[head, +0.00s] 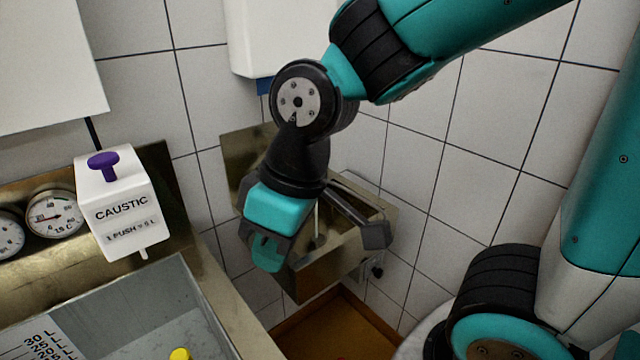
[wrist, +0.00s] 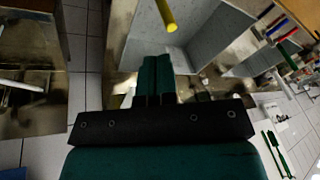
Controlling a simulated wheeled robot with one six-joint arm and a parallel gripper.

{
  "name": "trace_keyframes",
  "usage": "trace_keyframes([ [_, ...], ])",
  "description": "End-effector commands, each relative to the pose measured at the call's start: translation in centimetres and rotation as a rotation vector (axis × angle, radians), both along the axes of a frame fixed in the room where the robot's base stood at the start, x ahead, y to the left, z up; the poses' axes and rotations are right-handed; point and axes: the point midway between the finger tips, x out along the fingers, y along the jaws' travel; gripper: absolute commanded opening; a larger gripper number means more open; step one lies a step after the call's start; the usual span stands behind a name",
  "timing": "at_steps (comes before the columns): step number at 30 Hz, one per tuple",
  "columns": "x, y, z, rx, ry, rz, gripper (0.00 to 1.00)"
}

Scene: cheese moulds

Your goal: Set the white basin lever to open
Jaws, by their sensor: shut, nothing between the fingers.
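My gripper (head: 267,254) hangs in front of a brass-coloured metal basin (head: 318,277) on the tiled wall and hides part of it. Its teal fingers are together and empty; they also show in the wrist view (wrist: 157,65). A dark grey bar (head: 358,214) lies across the basin's top, right of my gripper. A small black knob (head: 376,271) sits below the basin's right side. I see no basin that is clearly white, and I cannot tell which part is its lever or how it is set. In the wrist view, the fingers point towards a grey vat (wrist: 190,59).
A white box (head: 262,35) hangs above the basin. A brown surface (head: 340,325) lies below.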

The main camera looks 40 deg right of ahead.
Motion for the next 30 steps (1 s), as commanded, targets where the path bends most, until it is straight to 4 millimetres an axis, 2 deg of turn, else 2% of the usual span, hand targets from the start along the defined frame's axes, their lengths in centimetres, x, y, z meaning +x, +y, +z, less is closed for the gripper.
trace_keyframes([
  [1,2.7,-0.8,-1.9,-0.047,-0.039,0.004,0.00],
  [2,4.6,-1.5,-3.0,-0.088,-0.078,0.011,0.00],
  [3,7.2,-2.8,-4.6,-0.155,-0.134,0.029,0.00],
  [5,11.2,-5.2,-7.1,-0.284,-0.218,0.077,0.00],
  [6,13.7,-7.0,-8.8,-0.386,-0.270,0.124,0.00],
  [9,19.0,-11.8,-12.4,-0.678,-0.370,0.293,0.00],
  [12,23.1,-16.1,-15.2,-0.999,-0.414,0.531,0.00],
  [16,26.7,-19.5,-17.7,-1.385,-0.388,0.896,0.00],
  [21,29.1,-20.6,-19.7,-1.726,-0.286,1.305,0.00],
  [25,29.8,-20.5,-20.5,-1.848,-0.227,1.473,0.00],
  [30,30.9,-21.0,-20.6,-1.884,-0.207,1.523,0.00],
])
